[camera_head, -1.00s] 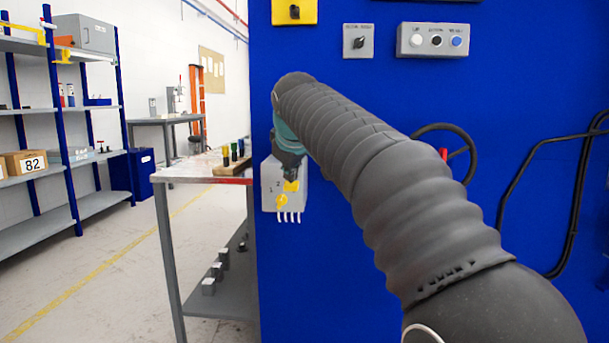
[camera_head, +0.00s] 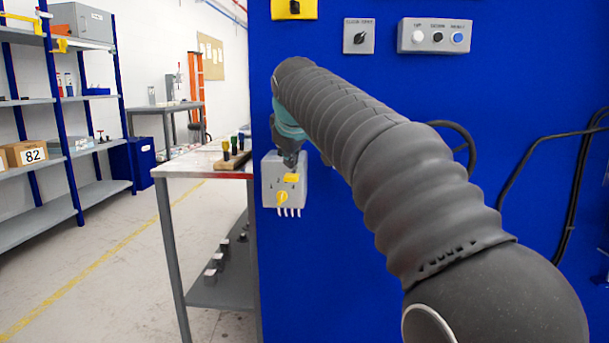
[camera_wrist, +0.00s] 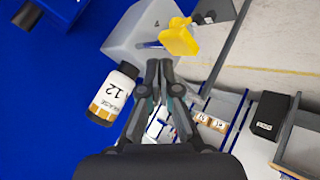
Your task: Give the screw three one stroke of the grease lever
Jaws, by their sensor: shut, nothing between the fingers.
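A small grey box (camera_head: 269,188) is mounted on the blue panel, with two yellow levers, the upper one (camera_head: 291,178) and the lower one (camera_head: 282,197). Numbers 1 and 2 are faintly legible beside them; part of the box top is hidden by my gripper. My gripper (camera_head: 290,163) is just above the upper lever. In the wrist view, my gripper (camera_wrist: 160,64) is shut and empty, its tips near the grey box (camera_wrist: 138,35) and a yellow lever (camera_wrist: 180,38). Contact cannot be told. A bottle (camera_wrist: 113,95) labelled grease 12 is left of the fingers.
A grey-legged table (camera_head: 185,173) stands left of the blue panel (camera_head: 340,260). A switch box (camera_head: 350,38) and a button box (camera_head: 433,50) are above. A handwheel (camera_head: 468,140) is partly hidden by my arm; black cables (camera_head: 520,178) hang at right.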

